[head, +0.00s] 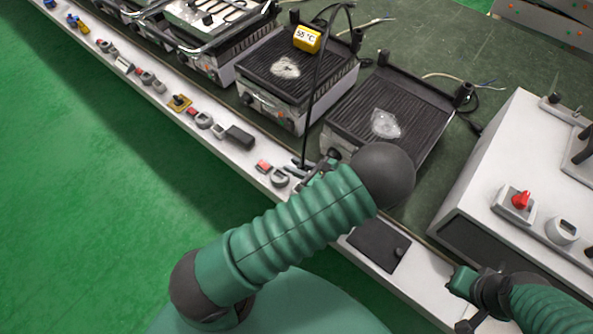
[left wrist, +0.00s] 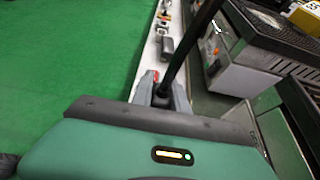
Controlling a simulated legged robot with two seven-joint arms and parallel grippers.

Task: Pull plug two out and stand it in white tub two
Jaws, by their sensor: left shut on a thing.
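My left gripper (head: 306,170) is at the front rail, partly hidden behind my arm in the head view. In the left wrist view its two grey fingers (left wrist: 161,92) are shut on a black plug (left wrist: 161,100). A black cable (head: 318,85) rises from there past the middle grill. Small round white cups (head: 280,178) stand along the rail, one close to the left gripper; I cannot tell which is tub two. My right gripper (head: 464,300) is low at the right, near the rail; its jaws are unclear.
Flat grills, one with a yellow 55 °C block (head: 307,38), stand behind the rail (head: 235,160). A red switch (head: 263,166) and black box (head: 240,137) sit on it. A white machine (head: 490,170) fills the right. Green floor lies left.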

